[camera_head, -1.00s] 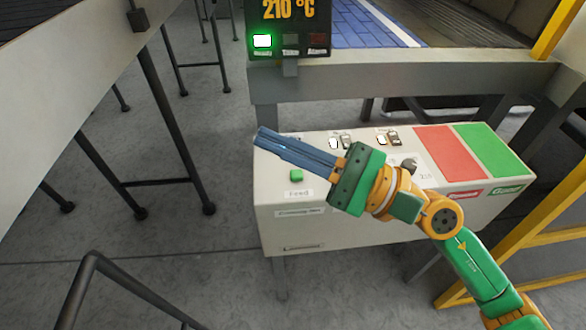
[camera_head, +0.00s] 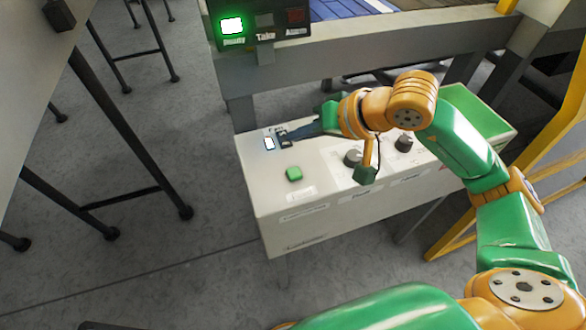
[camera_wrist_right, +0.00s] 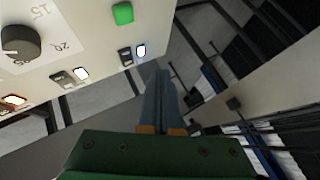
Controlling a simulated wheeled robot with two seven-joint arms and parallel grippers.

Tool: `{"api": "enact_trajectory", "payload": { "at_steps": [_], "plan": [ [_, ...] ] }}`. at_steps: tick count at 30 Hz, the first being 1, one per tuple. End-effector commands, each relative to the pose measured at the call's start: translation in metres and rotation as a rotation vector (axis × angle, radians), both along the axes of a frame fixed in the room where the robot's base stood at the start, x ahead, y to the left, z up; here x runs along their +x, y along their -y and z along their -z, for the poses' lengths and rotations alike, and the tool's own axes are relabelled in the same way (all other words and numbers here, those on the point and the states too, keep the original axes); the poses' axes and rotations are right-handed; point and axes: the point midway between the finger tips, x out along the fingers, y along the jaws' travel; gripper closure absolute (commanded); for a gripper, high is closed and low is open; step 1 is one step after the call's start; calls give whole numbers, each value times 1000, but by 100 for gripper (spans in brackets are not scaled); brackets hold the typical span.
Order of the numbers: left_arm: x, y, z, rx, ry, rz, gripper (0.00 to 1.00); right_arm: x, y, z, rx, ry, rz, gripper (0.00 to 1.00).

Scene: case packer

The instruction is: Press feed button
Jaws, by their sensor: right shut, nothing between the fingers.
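The feed button is a small green square button (camera_head: 294,174) on the top of a pale control box (camera_head: 330,220), above a white label. It also shows at the top of the right wrist view (camera_wrist_right: 123,13). My right gripper (camera_head: 285,138) is shut and empty, its blue fingers pointing left over the far left part of the box. The fingertips are behind the button in the head view, apart from it, near a small switch and a lit white lamp (camera_head: 269,144). Whether they touch the box there I cannot tell. My left gripper is not in view.
Black knobs (camera_head: 354,158) stand to the right of the button. A green pad (camera_head: 478,112) is at the box's right end, partly behind my arm. A display with a lit green-white lamp (camera_head: 232,26) hangs behind. A yellow frame (camera_head: 560,130) stands at the right.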

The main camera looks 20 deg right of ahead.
Motion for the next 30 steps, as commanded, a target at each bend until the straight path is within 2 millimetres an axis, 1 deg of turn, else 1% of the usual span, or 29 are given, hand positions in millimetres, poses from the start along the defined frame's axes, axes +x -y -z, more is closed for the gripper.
{"api": "enact_trajectory", "payload": {
  "at_steps": [5,9,14,15,18,23,30],
  "plan": [
    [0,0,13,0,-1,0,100,0,-1,19,1,-1,0,100],
    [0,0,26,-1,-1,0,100,-1,-1,41,2,-4,0,100],
    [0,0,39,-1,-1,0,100,0,-1,64,4,-2,-1,100],
    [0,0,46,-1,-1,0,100,0,-1,71,4,-1,-1,100],
    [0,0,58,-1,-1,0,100,0,-1,81,2,1,-2,100],
    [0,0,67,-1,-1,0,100,0,-1,88,3,-1,-1,100],
    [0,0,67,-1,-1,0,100,0,-1,88,3,-1,0,100]
  ]
}}
